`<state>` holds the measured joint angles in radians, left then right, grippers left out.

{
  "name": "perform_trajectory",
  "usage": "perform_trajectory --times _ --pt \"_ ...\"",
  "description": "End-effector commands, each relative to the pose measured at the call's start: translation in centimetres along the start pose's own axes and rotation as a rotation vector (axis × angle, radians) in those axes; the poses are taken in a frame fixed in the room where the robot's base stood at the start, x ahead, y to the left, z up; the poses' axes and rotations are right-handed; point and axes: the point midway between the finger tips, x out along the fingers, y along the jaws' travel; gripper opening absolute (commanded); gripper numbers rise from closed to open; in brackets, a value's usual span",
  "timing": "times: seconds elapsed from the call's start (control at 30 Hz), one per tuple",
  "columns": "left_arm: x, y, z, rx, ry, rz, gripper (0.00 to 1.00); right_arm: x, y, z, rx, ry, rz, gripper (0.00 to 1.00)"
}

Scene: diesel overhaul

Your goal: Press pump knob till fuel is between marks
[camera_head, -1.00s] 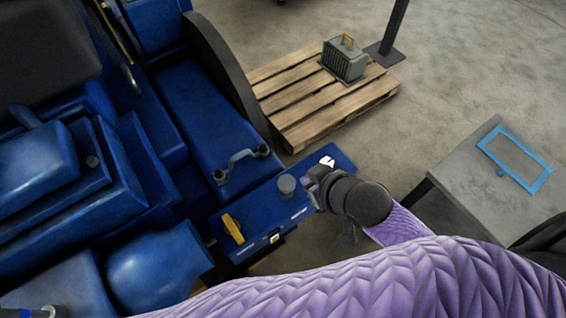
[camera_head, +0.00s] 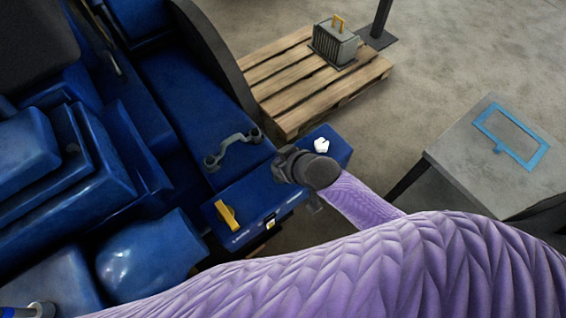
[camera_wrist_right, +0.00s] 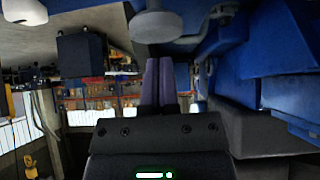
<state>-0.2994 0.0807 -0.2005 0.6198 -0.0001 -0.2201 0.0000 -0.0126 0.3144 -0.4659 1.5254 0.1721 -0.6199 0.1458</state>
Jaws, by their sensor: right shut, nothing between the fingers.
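My right gripper (camera_head: 285,165) is over the blue pump housing (camera_head: 250,203) beside the engine. In the right wrist view its two fingers (camera_wrist_right: 158,78) are shut together with nothing between them. A round grey knob (camera_wrist_right: 157,27) shows there just beyond the fingertips; I cannot tell whether they touch it. In the head view the gripper and wrist hide the knob. A small pale window (camera_head: 270,224) is on the housing's front face, too small to read any fuel level or marks. My left gripper is not in view.
A yellow lever (camera_head: 228,214) and a white fitting (camera_head: 322,145) are on the housing. A grey handle (camera_head: 232,148) sits on the blue engine cover behind. A wooden pallet (camera_head: 290,85) bears a grey box (camera_head: 335,42). A grey table (camera_head: 465,165) with a blue frame (camera_head: 510,135) stands right.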

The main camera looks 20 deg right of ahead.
Motion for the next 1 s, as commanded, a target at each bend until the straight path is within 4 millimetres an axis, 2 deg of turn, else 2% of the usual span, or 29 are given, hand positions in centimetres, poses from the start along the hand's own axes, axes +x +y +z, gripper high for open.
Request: perform_trajectory --times 0.13,0.5,0.77,1.0 --pt "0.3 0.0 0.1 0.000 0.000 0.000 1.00 0.8 0.0 0.8 0.000 0.001 0.000 0.00" --pt "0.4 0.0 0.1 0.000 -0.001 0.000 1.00 1.0 0.0 1.0 0.000 0.001 0.000 0.00" --pt "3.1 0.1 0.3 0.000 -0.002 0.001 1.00 3.6 0.0 3.5 0.002 -0.001 0.000 0.00" --pt "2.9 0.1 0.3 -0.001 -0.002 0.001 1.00 3.5 -0.1 3.6 0.001 -0.005 0.000 0.00"
